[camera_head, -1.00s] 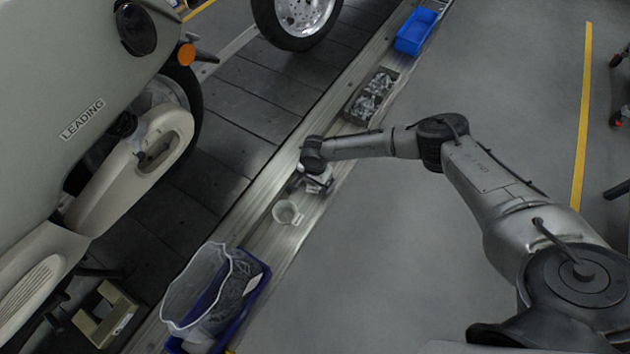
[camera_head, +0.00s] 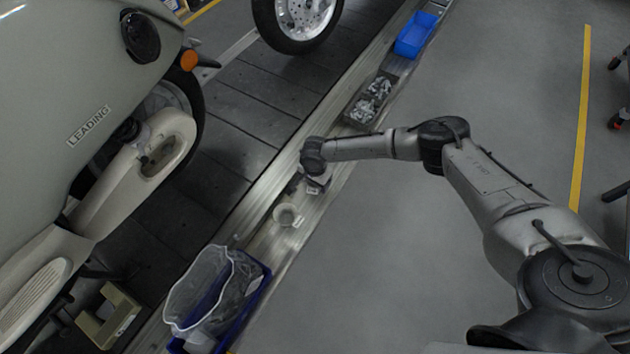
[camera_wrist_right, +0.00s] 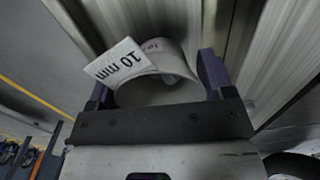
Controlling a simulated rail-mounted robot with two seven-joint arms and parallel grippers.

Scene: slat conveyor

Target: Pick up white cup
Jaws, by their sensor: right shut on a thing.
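The white cup (camera_head: 288,214) is on the metal rail beside the conveyor in the head view, just below my right gripper (camera_head: 297,190). In the right wrist view the cup (camera_wrist_right: 160,88) sits between the two fingers of my right gripper (camera_wrist_right: 158,82), which is shut on it. Whether the cup's base touches the rail cannot be told. My left gripper is not in view.
A blue bin with a clear bag (camera_head: 262,283) stands on the rail nearer than the cup. A dark tray of metal parts (camera_head: 353,118) and a blue bin (camera_head: 415,35) lie farther along. A scooter (camera_head: 65,75) stands on the slat conveyor (camera_head: 225,130).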

